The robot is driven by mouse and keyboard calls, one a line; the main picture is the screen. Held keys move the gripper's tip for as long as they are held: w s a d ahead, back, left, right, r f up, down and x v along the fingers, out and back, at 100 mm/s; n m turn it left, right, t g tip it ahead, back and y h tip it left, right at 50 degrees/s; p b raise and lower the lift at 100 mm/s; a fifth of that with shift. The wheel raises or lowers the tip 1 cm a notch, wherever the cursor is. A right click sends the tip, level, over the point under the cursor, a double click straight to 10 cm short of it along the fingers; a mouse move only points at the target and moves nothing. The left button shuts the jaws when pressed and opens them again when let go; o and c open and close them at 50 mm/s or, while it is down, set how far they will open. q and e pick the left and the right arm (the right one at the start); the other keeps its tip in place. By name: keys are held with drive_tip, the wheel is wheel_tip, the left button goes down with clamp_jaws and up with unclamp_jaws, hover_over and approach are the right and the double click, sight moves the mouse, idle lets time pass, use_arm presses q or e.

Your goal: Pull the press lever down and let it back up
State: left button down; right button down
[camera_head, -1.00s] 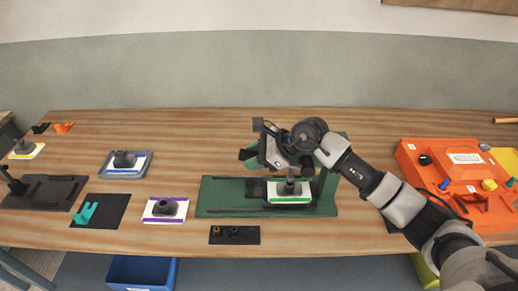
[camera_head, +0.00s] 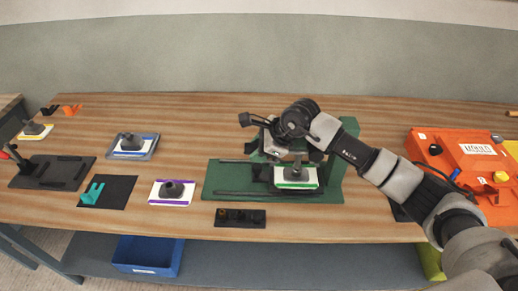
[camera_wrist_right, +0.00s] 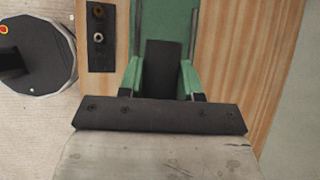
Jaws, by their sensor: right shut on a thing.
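The green press (camera_head: 352,150) stands on a green base plate (camera_head: 235,178) in the middle of the bench. A white block with a green edge (camera_head: 310,180) and a dark piece on it (camera_head: 297,173) sit on the base under the press. My right gripper (camera_head: 272,150) is over the press, shut on its lever; a dark rod with a round knob (camera_head: 245,119) sticks out to the left. My wrist mostly hides the grip and the press head. The right wrist view shows the gripper's dark front bar (camera_wrist_right: 160,115) and the green base (camera_wrist_right: 165,20), with no clear view of the grip.
A small dark block with two round fittings (camera_head: 240,218) lies in front of the base. A purple-edged white block (camera_head: 172,192) and a dark mat (camera_head: 106,191) lie to the left. An orange case (camera_head: 440,155) stands at right. Below is a blue bin (camera_head: 148,256).

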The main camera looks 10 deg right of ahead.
drive_tip(key=shift+s+f, duration=0.3)
drive_tip(key=shift+f, duration=0.45)
drive_tip(key=c, duration=0.8)
unclamp_jaws()
drive_tip(key=shift+r, duration=0.15)
drive_tip(key=shift+d+r, duration=0.25)
drive_tip(key=shift+w+b+v, duration=0.2)
drive_tip(key=shift+b+v, duration=0.6)
drive_tip(key=shift+v, duration=1.8)
drive_tip(key=shift+w+b+v, duration=0.2)
drive_tip(key=shift+b+v, duration=0.55)
drive_tip(key=shift+v, duration=1.8)
drive_tip(key=shift+d+r, duration=0.1)
drive_tip(key=shift+r, duration=0.05)
